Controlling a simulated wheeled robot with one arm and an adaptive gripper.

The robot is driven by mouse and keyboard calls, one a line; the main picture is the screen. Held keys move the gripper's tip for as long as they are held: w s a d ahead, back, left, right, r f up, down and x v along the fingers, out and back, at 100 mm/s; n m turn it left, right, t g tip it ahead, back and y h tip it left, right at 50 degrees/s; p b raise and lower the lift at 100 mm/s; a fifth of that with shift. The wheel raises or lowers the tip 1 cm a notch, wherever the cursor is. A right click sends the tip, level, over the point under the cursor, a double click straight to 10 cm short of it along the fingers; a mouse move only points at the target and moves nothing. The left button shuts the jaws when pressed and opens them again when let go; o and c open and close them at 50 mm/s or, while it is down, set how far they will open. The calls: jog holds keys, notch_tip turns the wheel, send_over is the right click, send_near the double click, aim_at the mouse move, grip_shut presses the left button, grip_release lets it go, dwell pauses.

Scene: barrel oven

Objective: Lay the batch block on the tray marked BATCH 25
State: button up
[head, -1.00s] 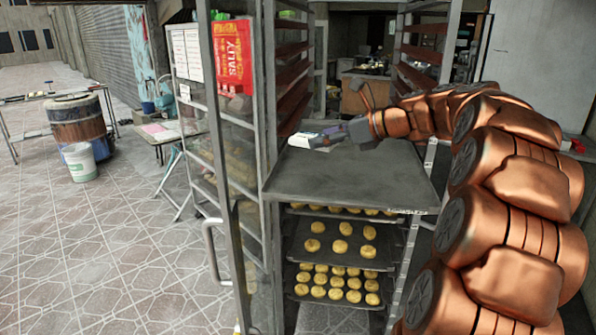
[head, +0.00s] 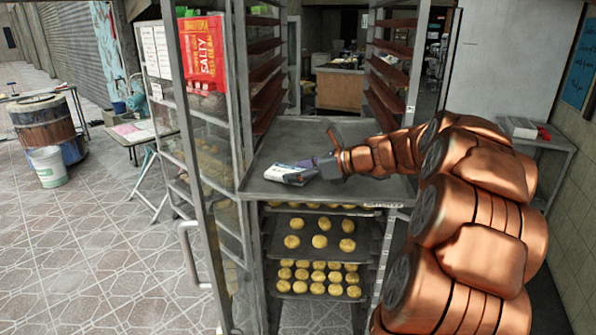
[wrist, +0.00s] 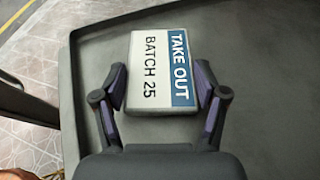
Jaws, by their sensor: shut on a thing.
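The batch block (head: 285,173) is a flat white and blue block. In the wrist view the block (wrist: 160,72) reads TAKE OUT on blue and BATCH 25 on white. My gripper (head: 306,169) is shut on its near end, with one finger on each side; the wrist view shows both fingers of my gripper (wrist: 162,92). The block is over the left part of the empty grey top tray (head: 300,134), low at its surface. I cannot tell whether it touches. The dark tray (wrist: 255,50) fills the wrist view around it. A label on the tray's front edge is too small to read.
Lower trays (head: 350,226) of round yellow buns sit below the top tray. An open glazed door frame (head: 185,150) stands at the left. Red-brown rack rails rise behind. A side table (head: 545,140) is at the right. Open tiled floor lies left.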

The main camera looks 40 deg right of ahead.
jog(key=shift+f, duration=0.45)
jog(key=o, duration=1.1)
jog(key=shift+o, duration=0.2)
jog(key=shift+r, duration=0.1)
jog(key=shift+r, duration=0.25)
jog(key=b+v, duration=0.1)
jog(key=v, duration=1.1)
jog(key=shift+r, duration=0.1)
